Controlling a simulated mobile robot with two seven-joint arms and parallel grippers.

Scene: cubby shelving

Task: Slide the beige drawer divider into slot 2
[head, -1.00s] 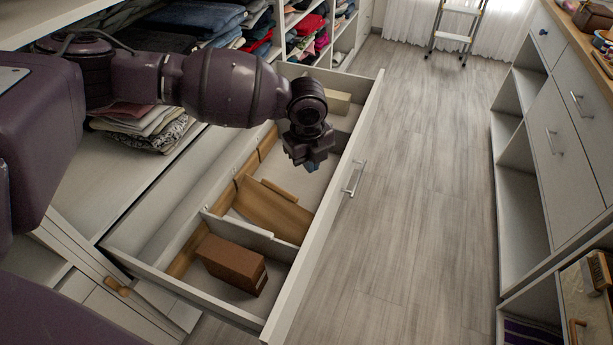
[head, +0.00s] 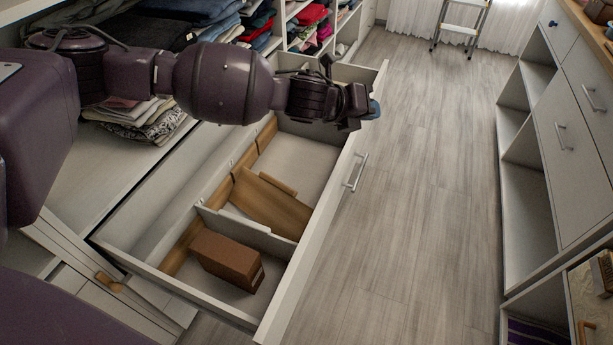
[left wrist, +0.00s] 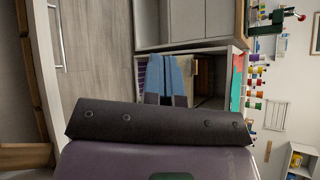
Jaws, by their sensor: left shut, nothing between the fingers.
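A tan-beige wooden board (head: 272,205), which looks like the beige divider, lies tilted in the middle compartment of the open drawer (head: 292,292). A white divider (head: 247,232) stands across the drawer in front of it. A wooden rail (head: 181,250) with slot gaps runs along the drawer's left inner side; I cannot tell which is slot 2. My left gripper (head: 374,108) is above the drawer's right edge, apart from the board. Its blue fingers (left wrist: 166,80) are closed together and empty in the left wrist view. My right gripper is not in view.
A brown box (head: 228,260) sits in the drawer's near compartment. Folded clothes (head: 140,118) lie on the shelf to the left. Open cubbies and drawers (head: 535,150) stand on the right. The floor (head: 420,200) between is clear; a stepladder (head: 460,28) stands far back.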

